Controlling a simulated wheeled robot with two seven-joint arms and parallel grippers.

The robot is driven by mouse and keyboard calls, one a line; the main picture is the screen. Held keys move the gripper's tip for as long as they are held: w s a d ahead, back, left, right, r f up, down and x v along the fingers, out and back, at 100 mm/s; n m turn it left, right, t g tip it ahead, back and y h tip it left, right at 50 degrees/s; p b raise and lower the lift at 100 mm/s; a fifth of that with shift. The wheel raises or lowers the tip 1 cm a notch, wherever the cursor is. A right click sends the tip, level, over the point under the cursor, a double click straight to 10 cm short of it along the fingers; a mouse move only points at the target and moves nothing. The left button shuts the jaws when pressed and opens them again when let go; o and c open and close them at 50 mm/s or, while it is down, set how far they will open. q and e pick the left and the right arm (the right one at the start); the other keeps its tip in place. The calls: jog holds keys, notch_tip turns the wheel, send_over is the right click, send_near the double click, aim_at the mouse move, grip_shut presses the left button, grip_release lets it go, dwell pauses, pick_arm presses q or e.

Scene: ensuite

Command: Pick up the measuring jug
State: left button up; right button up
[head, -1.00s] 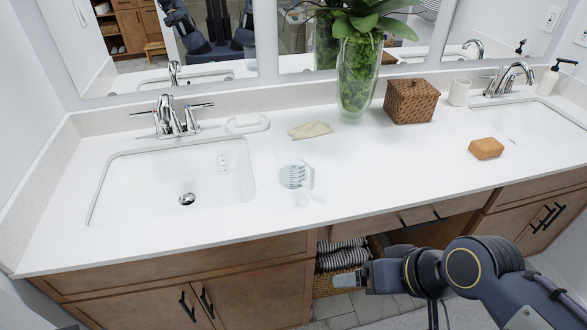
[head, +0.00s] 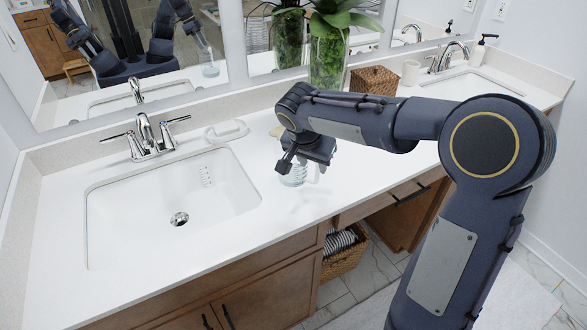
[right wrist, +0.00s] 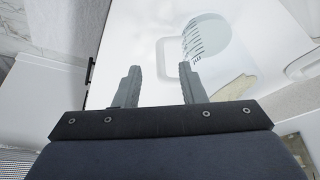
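The measuring jug (head: 293,178) is clear with printed markings and stands on the white counter right of the left sink. My right gripper (head: 291,163) is over it in the head view and hides its upper part. In the right wrist view the jug (right wrist: 207,40) shows beyond the fingertips, mostly to the right. The right finger overlaps its edge. My left gripper is not directly in view.
The left sink (head: 170,205) and its faucet (head: 148,137) are left of the jug. A white soap dish (head: 226,131) lies behind. A glass vase (head: 327,62), woven box (head: 373,80) and cup (head: 411,72) stand farther back. The counter's front edge is close.

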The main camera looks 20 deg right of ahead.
aim_at(316, 173)
jog(key=p+x, duration=0.1)
jog(key=x, duration=0.6)
jog(key=shift+w+d, duration=0.1)
jog(key=shift+d, duration=0.05)
jog(key=shift+r, duration=0.1)
grip_shut()
